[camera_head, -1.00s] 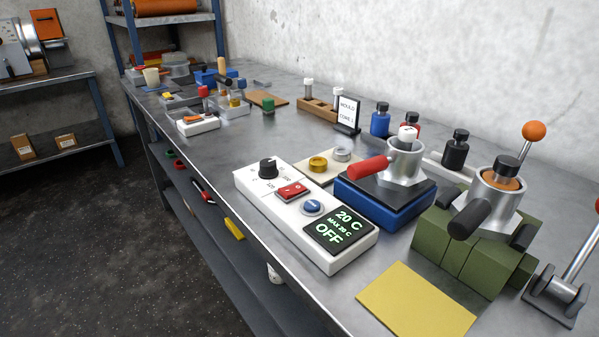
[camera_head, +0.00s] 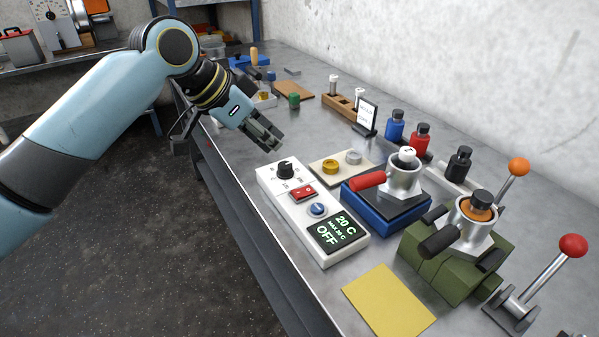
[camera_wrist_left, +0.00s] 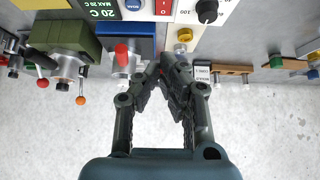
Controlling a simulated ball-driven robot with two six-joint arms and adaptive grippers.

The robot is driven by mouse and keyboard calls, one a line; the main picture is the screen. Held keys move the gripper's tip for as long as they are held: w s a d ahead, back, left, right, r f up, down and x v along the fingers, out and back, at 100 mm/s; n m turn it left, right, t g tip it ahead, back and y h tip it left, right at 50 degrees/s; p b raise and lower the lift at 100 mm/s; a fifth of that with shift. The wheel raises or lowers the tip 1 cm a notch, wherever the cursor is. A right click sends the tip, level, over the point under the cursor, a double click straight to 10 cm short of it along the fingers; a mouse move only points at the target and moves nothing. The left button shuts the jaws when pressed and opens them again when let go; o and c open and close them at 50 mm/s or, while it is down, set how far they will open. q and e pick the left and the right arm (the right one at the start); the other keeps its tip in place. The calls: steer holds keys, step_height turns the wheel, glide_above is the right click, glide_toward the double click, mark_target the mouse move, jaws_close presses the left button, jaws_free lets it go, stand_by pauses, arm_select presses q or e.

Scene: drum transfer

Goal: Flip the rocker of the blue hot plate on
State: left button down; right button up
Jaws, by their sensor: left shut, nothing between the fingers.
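The blue hot plate (camera_head: 357,206) stands on the bench with a metal pot (camera_head: 402,182) with a red handle on it. In front of it lies a white control box (camera_head: 272,185) with a black knob (camera_head: 286,168), a red rocker (camera_head: 303,193), a blue button (camera_head: 318,210) and a display (camera_head: 338,232) reading 20 C and OFF. The rocker also shows at the top of the left wrist view (camera_wrist_left: 163,8). My left gripper (camera_head: 275,145) is shut and empty, above the bench just beyond the knob end of the box. My right gripper is not in view.
A beige board (camera_head: 341,167) with gold and silver rings lies beside the box. A green block (camera_head: 440,271) holding another pot, a yellow sheet (camera_head: 388,300) and a red-ball lever (camera_head: 545,270) are at right. Bottles (camera_head: 395,125) and a sign (camera_head: 366,115) stand behind.

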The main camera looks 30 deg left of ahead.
arm_select(q)
steer(key=shift+d+f, duration=0.1)
steer(key=shift+f, duration=0.05)
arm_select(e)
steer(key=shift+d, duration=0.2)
arm_select(q)
glide_above(309, 191)
steer(key=s+a, duration=0.1)
steer(key=s, duration=0.1)
step_height(309, 191, down, 8)
steer(key=shift+f, duration=0.15)
steer(key=shift+s+a+f+p, duration=0.1)
steer(key=shift+f+p, duration=0.1)
steer(key=shift+f, duration=0.4)
steer(key=shift+s+a+f+p, duration=0.1)
steer(key=shift+f+p, duration=0.05)
steer(key=shift+f, duration=1.05)
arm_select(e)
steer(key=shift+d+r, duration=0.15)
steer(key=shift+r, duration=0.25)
arm_select(q)
steer(key=shift+s, duration=0.1)
